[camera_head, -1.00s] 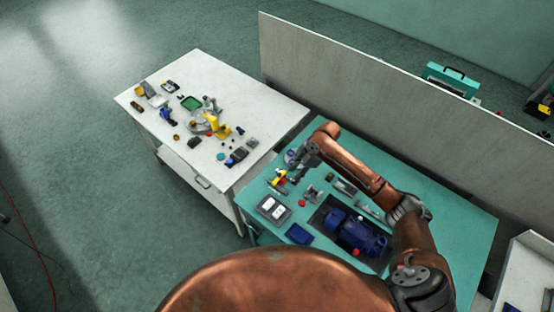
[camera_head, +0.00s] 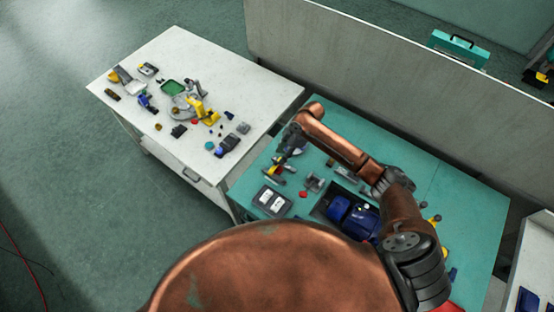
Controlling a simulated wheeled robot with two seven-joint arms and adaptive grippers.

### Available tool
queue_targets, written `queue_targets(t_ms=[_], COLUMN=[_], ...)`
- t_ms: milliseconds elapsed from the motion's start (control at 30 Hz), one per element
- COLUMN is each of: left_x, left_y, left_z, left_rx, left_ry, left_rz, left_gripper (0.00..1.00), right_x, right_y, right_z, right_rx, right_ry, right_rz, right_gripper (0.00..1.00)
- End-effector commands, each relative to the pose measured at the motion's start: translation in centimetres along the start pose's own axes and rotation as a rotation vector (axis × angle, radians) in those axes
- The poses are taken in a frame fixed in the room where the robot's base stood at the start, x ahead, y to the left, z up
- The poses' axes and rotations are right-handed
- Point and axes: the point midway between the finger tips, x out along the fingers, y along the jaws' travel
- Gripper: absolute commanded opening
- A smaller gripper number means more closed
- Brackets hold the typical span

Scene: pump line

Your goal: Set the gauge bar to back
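I cannot make out a part that is surely the gauge bar; the pieces here are small. A small yellow piece with a dark end (camera_head: 276,169) is on the teal bench (camera_head: 455,182), left of the blue pump (camera_head: 352,216). My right gripper (camera_head: 283,158) points down at this yellow piece and partly covers it. Touch cannot be told, nor whether the fingers are open or shut. My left gripper is not in view.
A dark panel with two white dials or windows (camera_head: 270,201) lies in front of the yellow piece. A red button (camera_head: 303,194) and a grey fitting (camera_head: 313,182) are close by. The white table (camera_head: 235,88) holds several loose parts. A grey partition (camera_head: 370,75) stands behind the bench.

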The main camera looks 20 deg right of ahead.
Motion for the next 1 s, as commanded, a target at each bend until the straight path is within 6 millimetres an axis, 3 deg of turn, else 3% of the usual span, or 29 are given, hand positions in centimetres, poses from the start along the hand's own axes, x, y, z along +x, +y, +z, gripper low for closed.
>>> queue_targets(t_ms=[200, 400, 700, 1000], left_x=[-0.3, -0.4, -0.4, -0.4], left_y=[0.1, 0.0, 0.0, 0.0], left_z=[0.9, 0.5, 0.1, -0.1], left_rx=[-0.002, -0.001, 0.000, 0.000], left_ry=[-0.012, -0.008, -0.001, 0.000], left_rz=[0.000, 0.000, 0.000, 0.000], left_gripper=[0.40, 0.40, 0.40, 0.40], right_x=[3.4, 4.9, 5.1, 5.1], right_y=[0.0, 0.0, 0.0, 0.0], right_z=[0.0, 0.1, 0.1, 0.1], right_rx=[0.002, 0.002, 0.001, 0.001], right_ry=[0.001, 0.001, 0.000, 0.000], right_rz=[-0.001, 0.001, 0.002, 0.002], right_gripper=[0.34, 0.34, 0.34, 0.13])
